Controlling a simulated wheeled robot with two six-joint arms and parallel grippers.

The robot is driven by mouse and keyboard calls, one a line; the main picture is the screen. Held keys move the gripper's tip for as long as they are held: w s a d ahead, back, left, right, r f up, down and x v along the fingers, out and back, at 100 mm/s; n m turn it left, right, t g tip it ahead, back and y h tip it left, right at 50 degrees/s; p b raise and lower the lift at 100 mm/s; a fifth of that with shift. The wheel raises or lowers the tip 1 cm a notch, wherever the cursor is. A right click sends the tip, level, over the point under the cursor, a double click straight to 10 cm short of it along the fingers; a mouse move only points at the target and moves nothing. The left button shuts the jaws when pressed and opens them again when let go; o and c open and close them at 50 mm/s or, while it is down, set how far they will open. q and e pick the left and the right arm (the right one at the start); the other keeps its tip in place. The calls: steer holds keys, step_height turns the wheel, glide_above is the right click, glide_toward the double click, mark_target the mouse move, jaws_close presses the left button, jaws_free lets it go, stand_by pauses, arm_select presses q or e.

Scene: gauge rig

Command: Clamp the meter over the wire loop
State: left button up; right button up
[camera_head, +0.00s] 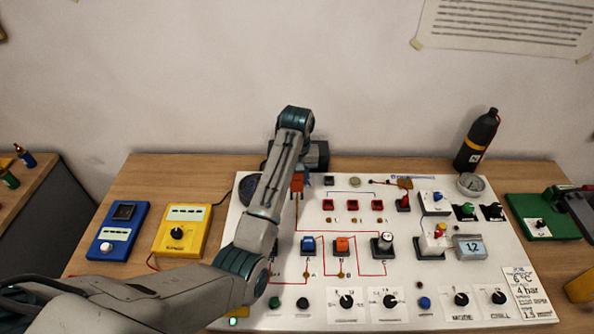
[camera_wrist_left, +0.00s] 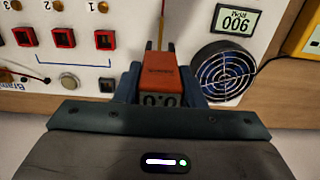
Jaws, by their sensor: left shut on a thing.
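The orange clamp meter (camera_wrist_left: 161,74) is held between the two fingers of my left gripper (camera_wrist_left: 160,88), with its 0.0 display towards the camera in the left wrist view. Its dark jaws point away from my wrist, over the white panel. In the head view the meter (camera_head: 297,183) shows at the panel's back left, mostly hidden by my left arm and gripper (camera_head: 303,180). A thin red wire (camera_head: 297,215) runs on the panel just below the meter. I cannot tell whether the jaws are around any wire. My right gripper is not in view.
The white panel (camera_head: 350,268) carries several switches, knobs and sockets. Yellow (camera_head: 182,231) and blue (camera_head: 117,229) instruments stand left. A black bottle (camera_head: 477,142) stands at the back right.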

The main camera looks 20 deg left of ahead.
mark_target(297, 187)
arm_select(q)
steer(key=shift+f, duration=2.5)
steer(key=shift+r, duration=3.5)
steer(key=shift+s, duration=0.1)
